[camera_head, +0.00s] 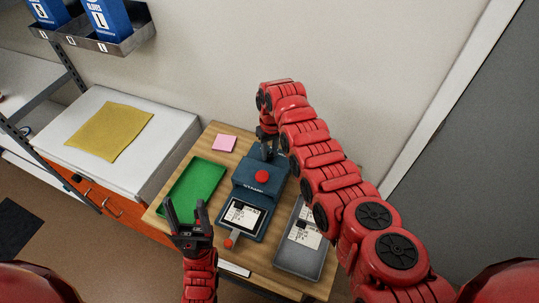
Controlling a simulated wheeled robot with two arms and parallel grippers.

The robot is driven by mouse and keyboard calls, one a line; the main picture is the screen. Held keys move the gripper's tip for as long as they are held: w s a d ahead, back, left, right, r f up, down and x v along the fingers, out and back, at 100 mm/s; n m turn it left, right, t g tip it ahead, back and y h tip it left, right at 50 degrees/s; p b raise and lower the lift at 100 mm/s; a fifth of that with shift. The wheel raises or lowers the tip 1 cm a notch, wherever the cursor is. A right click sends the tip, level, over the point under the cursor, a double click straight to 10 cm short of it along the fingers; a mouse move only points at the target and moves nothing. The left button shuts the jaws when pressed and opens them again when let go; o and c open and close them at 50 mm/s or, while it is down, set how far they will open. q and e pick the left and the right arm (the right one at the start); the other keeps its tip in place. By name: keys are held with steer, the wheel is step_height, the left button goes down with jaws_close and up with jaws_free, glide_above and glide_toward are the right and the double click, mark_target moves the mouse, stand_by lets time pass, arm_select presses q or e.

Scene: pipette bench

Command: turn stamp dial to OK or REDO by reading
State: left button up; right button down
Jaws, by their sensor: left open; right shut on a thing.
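The dark blue stamp (250,188) stands on the wooden bench with a red button on its top. In front of it a card (243,216) with printed text and a dark square lies in a blue holder with a red knob (229,243). The reading is too small to make out. My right gripper (268,152) reaches down at the stamp's back edge and is shut on the stamp dial, which it and the arm mostly hide; the dial's setting cannot be read. My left gripper (185,206) is open and empty, left of the card holder, over the green tray's near end.
A green tray (195,185) lies left of the stamp. A grey tray (299,259) with a card (304,232) lies right. A pink note pad (223,142) is at the back. A white cabinet with a yellow cloth (108,132) stands left; the wall is close behind.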

steer(key=shift+f+n+b, duration=0.1)
steer(key=shift+n+b, duration=0.5)
steer(key=shift+n, duration=0.3)
steer(key=c, duration=0.6)
jaws_free()
